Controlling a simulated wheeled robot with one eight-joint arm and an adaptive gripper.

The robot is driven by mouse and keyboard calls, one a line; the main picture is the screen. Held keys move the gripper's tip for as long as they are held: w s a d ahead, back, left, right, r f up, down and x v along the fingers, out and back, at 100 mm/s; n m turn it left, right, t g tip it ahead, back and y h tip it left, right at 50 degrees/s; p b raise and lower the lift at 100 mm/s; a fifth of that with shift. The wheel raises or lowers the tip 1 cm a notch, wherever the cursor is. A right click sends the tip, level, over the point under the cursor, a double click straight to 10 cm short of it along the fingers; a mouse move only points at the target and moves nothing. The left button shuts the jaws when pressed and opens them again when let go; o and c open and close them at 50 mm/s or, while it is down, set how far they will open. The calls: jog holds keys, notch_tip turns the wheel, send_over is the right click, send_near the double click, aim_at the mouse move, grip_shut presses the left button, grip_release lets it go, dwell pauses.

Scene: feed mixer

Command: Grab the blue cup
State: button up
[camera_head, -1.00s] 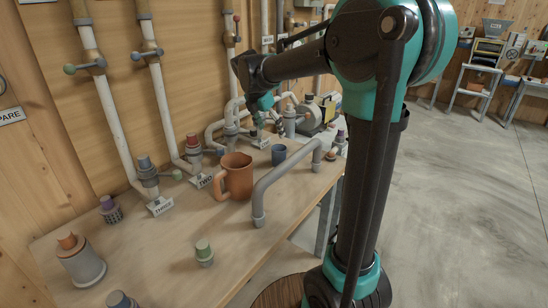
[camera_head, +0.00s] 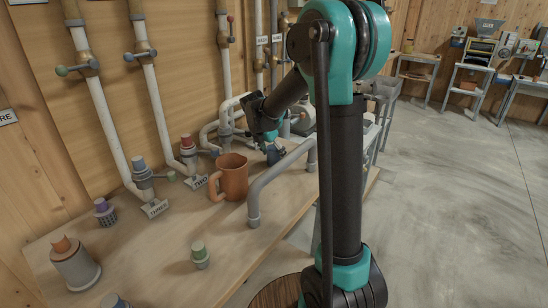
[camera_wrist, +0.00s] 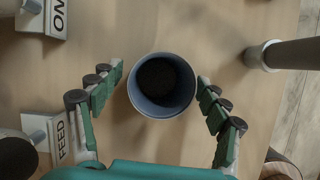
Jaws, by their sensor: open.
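The blue cup (camera_wrist: 162,102) stands upright on the wooden bench, seen from above in the wrist view, with its dark inside facing the camera. My gripper (camera_wrist: 161,77) is open, with one green finger on each side of the cup. A gap shows between the cup and the left finger; the right finger is very close to its wall, and I cannot tell if they touch. In the head view the blue cup (camera_head: 273,155) is partly hidden behind my gripper (camera_head: 269,138).
An orange-brown mug (camera_head: 232,178) stands left of the cup. A grey bent pipe rail (camera_head: 270,180) rises from the bench in front. Pipes with TWO and THREE labels line the back wall. A FEED label (camera_wrist: 58,140) lies left of my fingers.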

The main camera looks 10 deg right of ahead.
jog(key=shift+d+f, duration=0.1)
jog(key=shift+f, duration=0.2)
jog(key=shift+c, duration=0.4)
jog(key=c, duration=1)
jog(key=shift+r, duration=0.15)
